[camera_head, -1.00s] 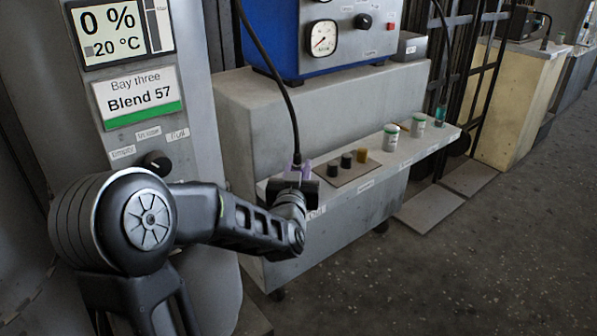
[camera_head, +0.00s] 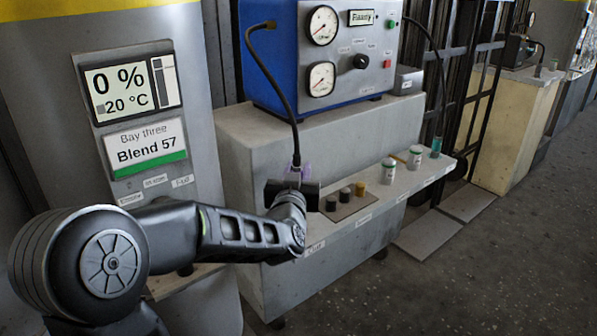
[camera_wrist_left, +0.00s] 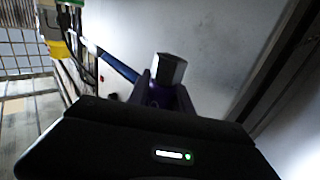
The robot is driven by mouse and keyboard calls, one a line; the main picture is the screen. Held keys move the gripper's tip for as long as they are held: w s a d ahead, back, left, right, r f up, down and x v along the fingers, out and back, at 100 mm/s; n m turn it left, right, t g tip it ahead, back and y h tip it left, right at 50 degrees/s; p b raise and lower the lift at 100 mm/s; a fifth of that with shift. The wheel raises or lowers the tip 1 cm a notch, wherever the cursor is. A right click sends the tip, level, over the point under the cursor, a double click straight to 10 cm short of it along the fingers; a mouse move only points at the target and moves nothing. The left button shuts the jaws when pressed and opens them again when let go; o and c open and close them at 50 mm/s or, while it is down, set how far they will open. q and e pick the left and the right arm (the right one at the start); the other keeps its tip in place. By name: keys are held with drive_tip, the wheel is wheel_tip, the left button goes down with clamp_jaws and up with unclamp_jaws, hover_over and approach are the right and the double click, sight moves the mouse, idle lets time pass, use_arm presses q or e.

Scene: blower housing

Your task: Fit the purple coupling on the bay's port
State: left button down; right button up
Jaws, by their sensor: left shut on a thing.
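The purple coupling (camera_head: 304,169) is at the end of a black hose (camera_head: 272,75) in the head view, mostly hidden by my left gripper (camera_head: 294,186). In the left wrist view, the purple coupling (camera_wrist_left: 157,95) sits between the jaws with a grey hexagonal metal end (camera_wrist_left: 169,70) standing above them. My left gripper is shut on it, in front of the grey bench. The bay three panel (camera_head: 135,115) reads 0 %, 20 °C and Blend 57, to the left of the gripper. I cannot make out the bay's port. My right gripper is not in view.
A blue unit (camera_head: 290,90) with gauges stands on the grey bench (camera_head: 240,135).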

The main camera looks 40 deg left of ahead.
use_arm(q)
drive_tip(key=d+f+m+h, duration=0.3)
drive_tip(key=d+h, duration=0.1)
drive_tip(key=d, duration=0.4)
drive_tip(key=d+f+m+t+h, duration=0.1)
drive_tip(key=d+f+m+h, duration=0.2)
drive_tip(key=d+h, duration=0.2)
drive_tip(key=d+f+m+h, duration=0.3)
drive_tip(key=d+h, duration=0.1)
drive_tip(key=d, duration=0.6)
drive_tip(key=shift+w+d+h, duration=0.2)
drive_tip(key=shift+d+h, duration=0.1)
